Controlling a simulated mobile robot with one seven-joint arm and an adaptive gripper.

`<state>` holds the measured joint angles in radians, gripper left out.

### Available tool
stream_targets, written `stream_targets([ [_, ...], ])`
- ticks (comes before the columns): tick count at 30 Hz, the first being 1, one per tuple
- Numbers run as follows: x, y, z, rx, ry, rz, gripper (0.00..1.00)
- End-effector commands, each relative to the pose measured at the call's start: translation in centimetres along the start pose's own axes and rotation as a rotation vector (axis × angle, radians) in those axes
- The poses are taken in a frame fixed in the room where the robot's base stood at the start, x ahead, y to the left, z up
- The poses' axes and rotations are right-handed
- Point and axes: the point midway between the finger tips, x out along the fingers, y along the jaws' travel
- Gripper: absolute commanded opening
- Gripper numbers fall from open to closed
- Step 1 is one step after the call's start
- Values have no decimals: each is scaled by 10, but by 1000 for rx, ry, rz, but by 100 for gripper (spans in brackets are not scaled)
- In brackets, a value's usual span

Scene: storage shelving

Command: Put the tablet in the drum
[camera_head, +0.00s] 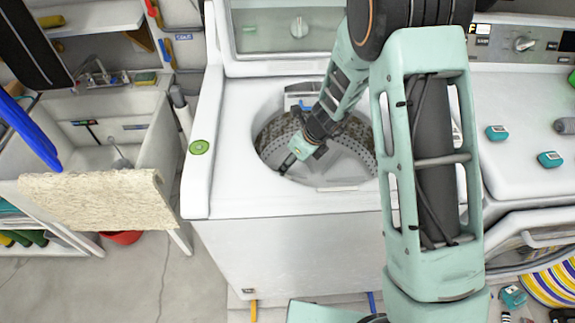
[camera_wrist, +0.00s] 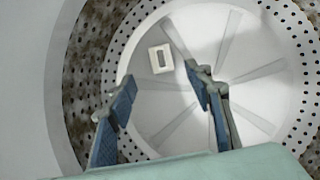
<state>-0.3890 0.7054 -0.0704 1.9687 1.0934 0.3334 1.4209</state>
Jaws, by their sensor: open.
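The washer's drum (camera_head: 345,168) is open at the top, with a perforated wall and a pale ribbed floor, which also fills much of the wrist view (camera_wrist: 262,45). A small off-white rectangular block with a darker centre, which looks like the tablet (camera_wrist: 161,58), is in the drum in the wrist view. It shows beyond my fingertips, apart from both fingers. My gripper (camera_head: 287,165) reaches down inside the drum opening. Its two blue-padded fingers (camera_wrist: 160,78) are spread, with nothing between them. I cannot make out the block in the head view.
A green disc (camera_head: 199,147) lies on the washer's left top edge. Small teal boxes (camera_head: 550,159) lie on the machine at right. A sink (camera_head: 92,140) with a beige cloth (camera_head: 100,198) stands at left. The drum rim surrounds my arm.

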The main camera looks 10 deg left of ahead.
Motion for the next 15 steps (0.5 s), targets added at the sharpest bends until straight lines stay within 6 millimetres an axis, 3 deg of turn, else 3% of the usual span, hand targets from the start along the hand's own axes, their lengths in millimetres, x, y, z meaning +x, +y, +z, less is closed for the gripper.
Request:
stream_targets([
  [1, -13, 0, 2, -1, -2, -3, 47],
  [6, -38, -1, 1, 0, -1, -2, 47],
  [15, -49, 0, 0, 1, 0, 1, 47],
])
